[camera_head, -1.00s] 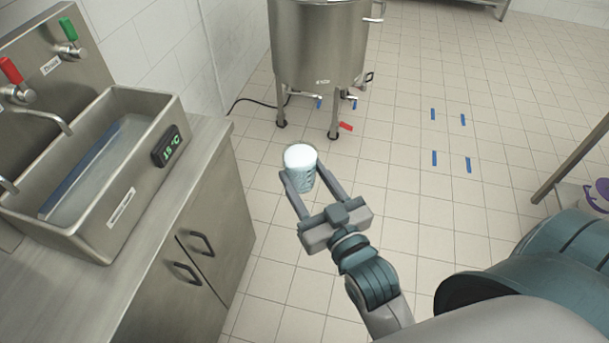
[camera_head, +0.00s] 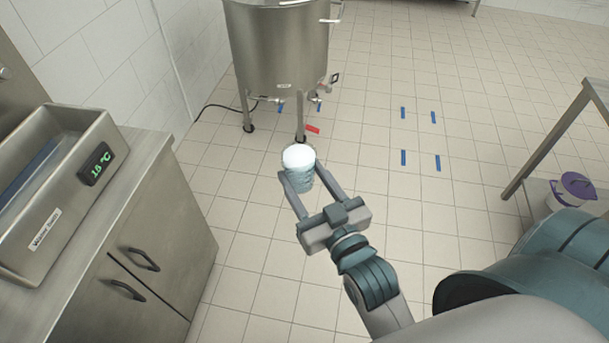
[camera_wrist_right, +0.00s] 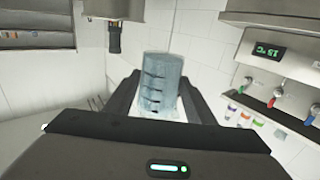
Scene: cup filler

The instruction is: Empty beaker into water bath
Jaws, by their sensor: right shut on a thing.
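My right gripper (camera_head: 308,190) is shut on a clear beaker (camera_head: 300,178) with whitish contents at its top. The beaker is held between the two fingers, above the open floor. In the right wrist view the beaker (camera_wrist_right: 160,82) stands between the fingers and shows dark graduation marks. The water bath (camera_head: 62,212) is a steel basin on the counter at the left, with a green temperature display (camera_head: 96,163). It is cut off by the left edge of the head view. The beaker is well to the right of it. My left gripper is not in view.
A steel counter with cupboards (camera_head: 165,235) runs along the left. A large steel kettle on legs (camera_head: 278,50) stands at the back. A steel table (camera_head: 548,145) and a purple-lidded container (camera_head: 577,188) are at the right.

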